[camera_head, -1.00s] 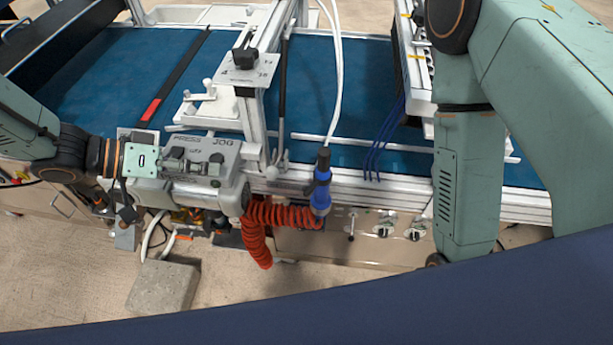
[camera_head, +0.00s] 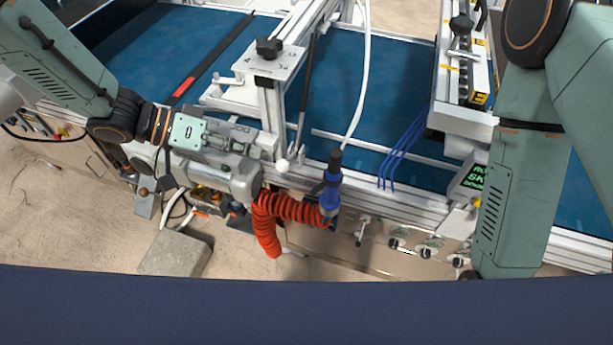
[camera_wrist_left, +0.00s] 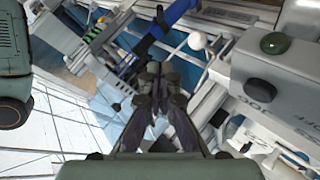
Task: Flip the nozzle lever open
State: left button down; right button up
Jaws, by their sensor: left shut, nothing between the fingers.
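The blue nozzle (camera_head: 331,192) with a black top stands upright at the front rail of the machine, beside a coiled orange hose. It also shows in the left wrist view (camera_wrist_left: 180,12) at the top, slanted. I cannot clearly pick out its lever. My left gripper (camera_head: 262,146) is over the grey control box, to the left of the nozzle and apart from it. In the left wrist view my left gripper (camera_wrist_left: 160,72) is shut and empty, its fingers pointing up the picture toward the nozzle. My right gripper is not in view; only my right arm shows.
The grey control box (camera_head: 232,178) is partly hidden under my left gripper; its green button (camera_wrist_left: 275,43) shows in the left wrist view. A white ball knob (camera_head: 282,165) sits between gripper and nozzle. Small valves (camera_head: 397,242) line the front panel.

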pick_arm(q)
jog(key=b, duration=0.1)
send_near(319, 188)
jog(key=w+d, duration=0.4)
jog(key=s+f, duration=0.1)
jog(key=s+d+f, duration=0.1)
jog(key=f, duration=0.1)
jog(key=shift+s, duration=0.15)
jog(key=shift+f, duration=0.1)
jog(key=shift+a, duration=0.15)
dwell(0.4)
